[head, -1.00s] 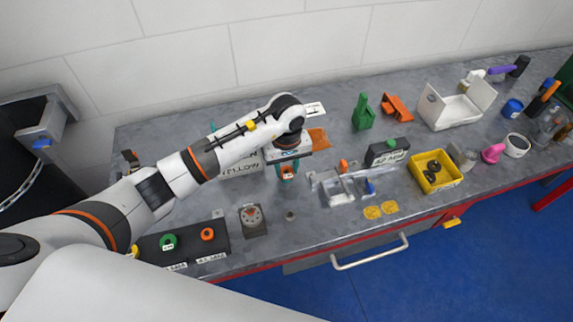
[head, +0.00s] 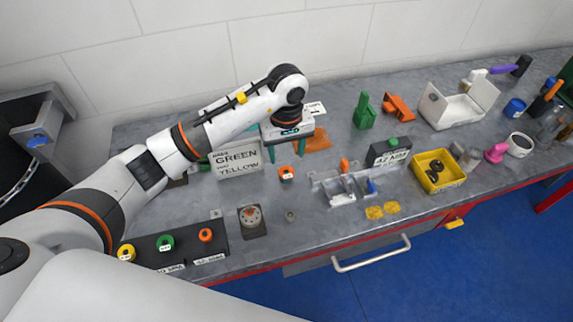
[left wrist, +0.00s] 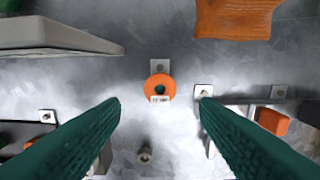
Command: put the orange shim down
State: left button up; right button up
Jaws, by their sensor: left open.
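The orange shim (head: 286,174), a small ring with a white label, lies on the grey bench. It also shows in the left wrist view (left wrist: 159,82), flat, its hole facing up, beside a small pale plate. My left gripper (head: 287,150) is above the shim, its two green fingers spread apart and empty. In the left wrist view the fingers stand either side of the shim, clear of it. My right gripper is not in view.
A sign reading green and yellow (head: 238,160) stands just left of the gripper. A clear tray (head: 342,190) lies to the right. A black rack (head: 215,248) with yellow, green and orange rings is at the front left. A yellow bin (head: 455,178) stands farther right.

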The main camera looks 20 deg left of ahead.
pick_arm(q)
notch_tip(320, 180, up, 6)
jog(key=b, duration=0.1)
dwell(1.4)
